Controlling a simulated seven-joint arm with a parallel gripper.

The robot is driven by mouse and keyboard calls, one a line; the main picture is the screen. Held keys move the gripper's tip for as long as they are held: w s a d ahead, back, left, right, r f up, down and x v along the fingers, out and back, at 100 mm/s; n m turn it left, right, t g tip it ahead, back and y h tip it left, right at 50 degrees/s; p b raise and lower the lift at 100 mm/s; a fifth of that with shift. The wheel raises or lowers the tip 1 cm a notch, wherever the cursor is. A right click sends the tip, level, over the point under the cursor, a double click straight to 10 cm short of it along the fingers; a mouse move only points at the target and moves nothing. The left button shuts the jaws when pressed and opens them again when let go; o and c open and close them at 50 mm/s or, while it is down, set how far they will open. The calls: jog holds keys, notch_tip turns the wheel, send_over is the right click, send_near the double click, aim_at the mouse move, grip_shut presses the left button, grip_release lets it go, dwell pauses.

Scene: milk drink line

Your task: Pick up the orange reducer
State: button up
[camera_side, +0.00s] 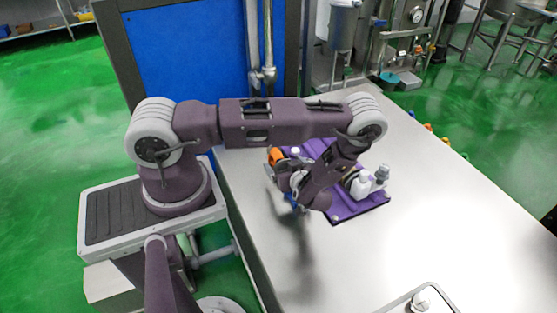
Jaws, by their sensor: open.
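The orange reducer (276,155) shows as an orange patch at the far left corner of the purple mat (358,210). It is partly hidden by the end of my arm. My gripper (271,173) is open, just in front of the orange reducer in the picture. Its fingers are small and partly covered by my wrist, so I cannot tell whether they touch the reducer or stand around it.
A small white-topped item (295,151) is beside the reducer. A tray (419,302) with a round fitting lies at the table's front. The steel table (460,220) is clear on the right.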

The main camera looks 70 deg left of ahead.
jog(key=shift+a+f, duration=0.2)
jog(key=shift+a, duration=0.4)
jog(key=shift+w, duration=0.1)
jog(key=c, duration=1.9)
